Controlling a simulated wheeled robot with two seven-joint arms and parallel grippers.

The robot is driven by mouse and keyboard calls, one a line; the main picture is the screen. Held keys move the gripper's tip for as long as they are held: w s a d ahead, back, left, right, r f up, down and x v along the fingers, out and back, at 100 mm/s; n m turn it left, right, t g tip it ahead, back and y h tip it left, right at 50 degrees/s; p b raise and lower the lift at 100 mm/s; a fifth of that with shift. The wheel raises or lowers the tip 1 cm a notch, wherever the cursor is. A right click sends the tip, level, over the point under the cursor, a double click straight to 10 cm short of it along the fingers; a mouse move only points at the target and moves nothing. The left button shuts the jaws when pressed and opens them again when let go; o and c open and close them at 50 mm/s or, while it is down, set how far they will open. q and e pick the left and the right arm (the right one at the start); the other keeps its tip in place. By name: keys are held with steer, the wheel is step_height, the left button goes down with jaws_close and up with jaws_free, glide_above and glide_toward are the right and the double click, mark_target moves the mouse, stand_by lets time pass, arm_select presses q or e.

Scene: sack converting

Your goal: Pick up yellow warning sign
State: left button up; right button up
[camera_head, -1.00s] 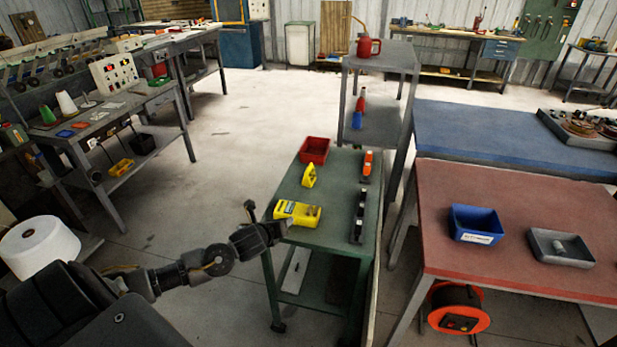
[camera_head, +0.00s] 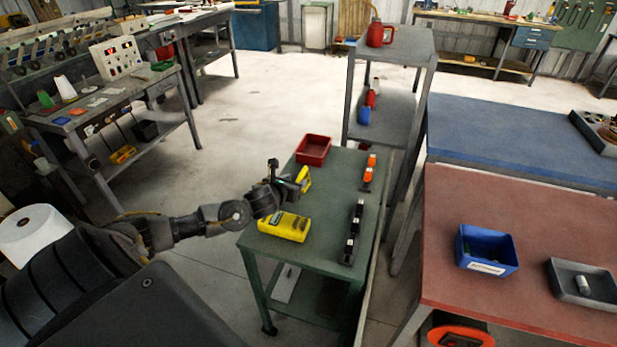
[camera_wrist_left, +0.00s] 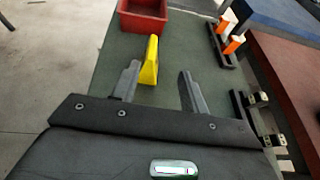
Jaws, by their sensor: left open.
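The yellow warning sign (camera_head: 304,179) stands upright on the green cart top (camera_head: 338,212), in front of the red bin. In the left wrist view the sign (camera_wrist_left: 149,62) is just ahead of the fingertips, nearer the left finger. My left gripper (camera_head: 288,176) is open and empty, low over the cart beside the sign and partly hiding it in the head view. The gripper (camera_wrist_left: 160,82) also shows in the left wrist view with its two fingers apart. My right gripper is not in view.
A yellow meter-like device (camera_head: 284,226) lies on the cart near my left wrist. The red bin (camera_head: 313,149) is behind the sign. Orange-topped parts (camera_head: 368,172) and black clamps (camera_head: 354,230) stand along the cart's right side. A grey shelf (camera_head: 392,48) rises behind.

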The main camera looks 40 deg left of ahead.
mark_target(301, 173)
arm_select(q)
steer(key=w, duration=0.1)
steer(key=w+a+f, duration=0.2)
steer(key=shift+w+p, duration=0.4)
steer(key=shift+w+a+r, duration=0.1)
steer(key=shift+w, duration=0.1)
steer(key=shift+p+x, duration=0.65)
steer(key=shift+x, duration=1.8)
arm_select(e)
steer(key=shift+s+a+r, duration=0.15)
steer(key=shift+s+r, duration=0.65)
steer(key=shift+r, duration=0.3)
arm_select(q)
steer(key=shift+a, duration=0.1)
steer(key=shift+c, duration=0.4)
jaws_close()
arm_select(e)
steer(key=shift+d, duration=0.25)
